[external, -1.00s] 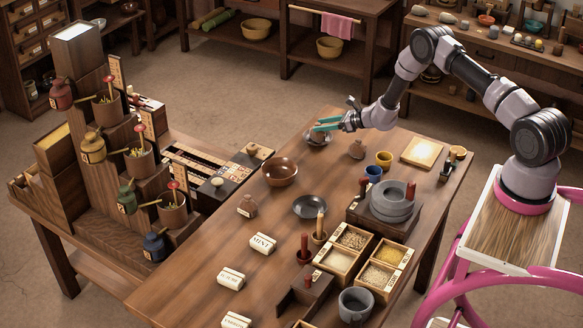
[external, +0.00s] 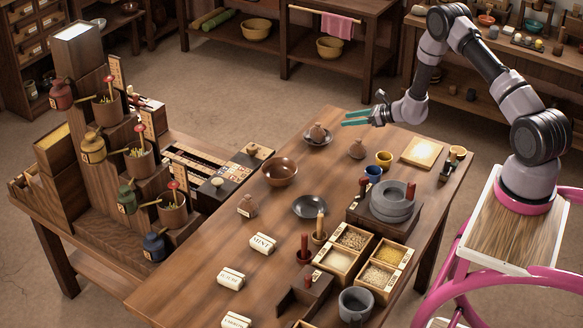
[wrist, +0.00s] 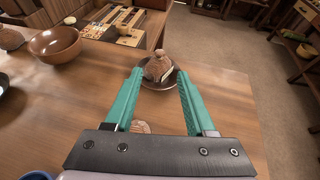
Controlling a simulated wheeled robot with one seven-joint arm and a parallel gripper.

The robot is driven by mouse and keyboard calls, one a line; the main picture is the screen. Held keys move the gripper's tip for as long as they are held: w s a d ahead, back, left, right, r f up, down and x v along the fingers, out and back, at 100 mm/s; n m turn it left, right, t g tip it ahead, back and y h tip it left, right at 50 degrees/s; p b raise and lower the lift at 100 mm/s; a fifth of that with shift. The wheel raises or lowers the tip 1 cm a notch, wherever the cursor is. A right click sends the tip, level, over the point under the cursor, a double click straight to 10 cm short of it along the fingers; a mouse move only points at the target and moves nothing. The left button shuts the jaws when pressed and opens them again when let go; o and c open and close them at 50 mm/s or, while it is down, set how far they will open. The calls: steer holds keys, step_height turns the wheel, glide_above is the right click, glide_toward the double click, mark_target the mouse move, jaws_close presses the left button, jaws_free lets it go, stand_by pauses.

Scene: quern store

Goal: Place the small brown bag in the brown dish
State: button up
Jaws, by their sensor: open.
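A small brown bag (external: 317,131) sits upright in a shallow dark brownish dish (external: 327,140) at the far end of the table. In the wrist view the bag (wrist: 158,67) rests inside the rim of the dish (wrist: 153,86), beyond my fingers. My gripper (external: 345,118) is open and empty, above and to the right of the dish, apart from the bag. Its teal fingers (wrist: 158,76) are spread wide. A deeper, glossy brown bowl (external: 281,171) stands empty nearer the left edge.
Other small bags stand on the table, one right of the dish (external: 357,149) and one labelled (external: 247,206). A black plate (external: 310,206), blue cup (external: 373,174), yellow cup (external: 384,160) and stone quern (external: 392,200) are nearby.

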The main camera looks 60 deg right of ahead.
steer(key=a+r+n+g+y, duration=0.1)
steer(key=a+r+n+y, duration=0.1)
steer(key=a+r+n, duration=0.5)
steer(key=a+r+g+y, duration=0.15)
steer(key=a+r, duration=0.35)
steer(key=r, duration=0.6)
steer(key=s+a+r+n+g+y, duration=0.1)
steer(key=s+a+r+n+g, duration=0.1)
steer(key=s+a+r+n, duration=0.45)
steer(key=s+a+r+n+g+y, duration=0.25)
steer(key=a+r, duration=0.35)
steer(key=r, duration=0.3)
steer(key=s+a+r+n+h, duration=0.1)
steer(key=s+a+r+n, duration=0.15)
steer(key=s, duration=0.25)
steer(key=s+a+r+n+g+h, duration=0.1)
steer(key=s+a+r+n, duration=0.15)
steer(key=s, duration=0.25)
steer(key=s+a+r+n+h, duration=0.1)
steer(key=s+a+r+n, duration=0.1)
steer(key=s+r, duration=0.25)
steer(key=s+d+r+n+t+h, duration=0.1)
steer(key=s+n+h, duration=0.1)
steer(key=s, duration=0.6)
steer(key=s+d+r+n+h, duration=0.1)
steer(key=s+n, duration=0.3)
steer(key=s, duration=0.4)
steer(key=shift+s+r+n+t+h, duration=0.15)
steer(key=shift+r+n+t+h, duration=0.2)
steer(key=shift+h, duration=0.45)
